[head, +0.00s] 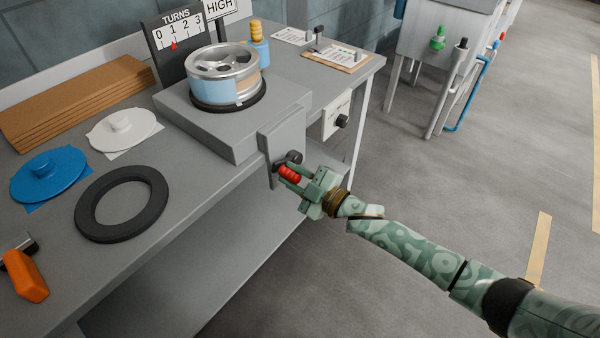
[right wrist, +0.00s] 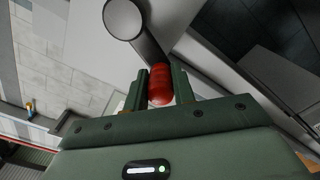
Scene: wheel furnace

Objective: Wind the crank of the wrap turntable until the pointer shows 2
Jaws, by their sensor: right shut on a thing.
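The wrap turntable (head: 185,110) is a grey box on the bench, with a silver wheel (head: 222,62) wrapped partly in light blue on top. Its TURNS board (head: 176,36) reads 0 to 3, and the red pointer (head: 174,46) stands close to 1. The crank's dark hub (head: 293,157) is on the front plate, and its red handle (head: 289,173) is at the lower left of the hub. My right gripper (head: 291,177) is shut on the red handle. The right wrist view shows the handle (right wrist: 160,86) between the two fingers, with the crank arm (right wrist: 146,42) beyond. My left gripper is not in view.
On the bench lie a black ring (head: 122,204), blue (head: 48,177) and white (head: 122,130) discs, brown sheets (head: 75,100) and an orange-handled tool (head: 24,274). Floor on the right is mostly clear.

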